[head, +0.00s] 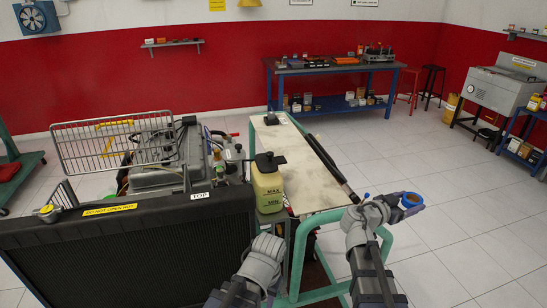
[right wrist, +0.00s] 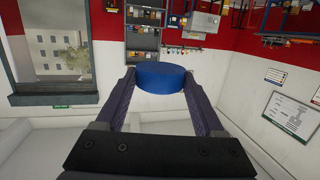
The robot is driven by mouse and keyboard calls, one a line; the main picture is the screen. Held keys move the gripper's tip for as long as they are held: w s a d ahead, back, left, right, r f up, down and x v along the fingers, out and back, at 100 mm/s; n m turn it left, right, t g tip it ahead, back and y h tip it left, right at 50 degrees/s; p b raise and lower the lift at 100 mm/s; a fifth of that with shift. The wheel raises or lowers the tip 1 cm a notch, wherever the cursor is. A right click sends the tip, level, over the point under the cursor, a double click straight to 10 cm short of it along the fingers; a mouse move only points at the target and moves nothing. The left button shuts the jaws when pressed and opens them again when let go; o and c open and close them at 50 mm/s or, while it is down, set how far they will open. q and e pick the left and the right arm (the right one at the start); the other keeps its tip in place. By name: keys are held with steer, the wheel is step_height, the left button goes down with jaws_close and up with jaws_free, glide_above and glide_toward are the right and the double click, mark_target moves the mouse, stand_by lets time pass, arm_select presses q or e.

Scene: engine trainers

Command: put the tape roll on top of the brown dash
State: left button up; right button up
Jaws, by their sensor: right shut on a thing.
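The tape roll (head: 412,206) is a blue ring with a brownish inside. My right gripper (head: 404,201) is shut on it and holds it in the air, right of the green frame and above the floor. In the right wrist view, the blue roll (right wrist: 165,77) sits between both fingertips. A flat tan board (head: 293,165) lies on the green frame, left of the right gripper; it is the closest match to the brown dash, but I cannot tell surely. My left gripper (head: 264,247) is low in the middle, behind the radiator's right edge; its fingers are unclear.
A long black bar (head: 330,165) lies along the board's right edge. A yellowish bottle (head: 267,187) stands at its left, beside the engine (head: 175,160) and black radiator (head: 140,250). A small black object (head: 271,119) is at the board's far end. Open floor lies to the right.

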steer(key=w+a+r+n+t+y+p, duration=0.2)
steer(key=a+r+n+y+p, duration=0.1)
steer(key=a, duration=0.6)
steer(key=w+a+r+n+t+y+p, duration=0.2)
steer(key=a+r+n+t+y+p, duration=0.15)
steer(key=a, duration=0.55)
steer(key=w+a+r+n+t+y+p, duration=0.2)
steer(key=a+r+n+y, duration=0.15)
steer(key=a, duration=0.55)
steer(key=m+b, duration=0.1)
steer(key=b, duration=0.5)
glide_above(314, 194)
step_height(314, 194, down, 7)
steer(key=shift+f, duration=0.15)
steer(key=shift+f, duration=0.1)
step_height(314, 194, down, 4)
steer(key=b, duration=0.3)
steer(key=shift+r+b, duration=0.25)
steer(key=shift+b, duration=0.1)
steer(key=shift+f, duration=0.15)
steer(key=o, duration=1.5)
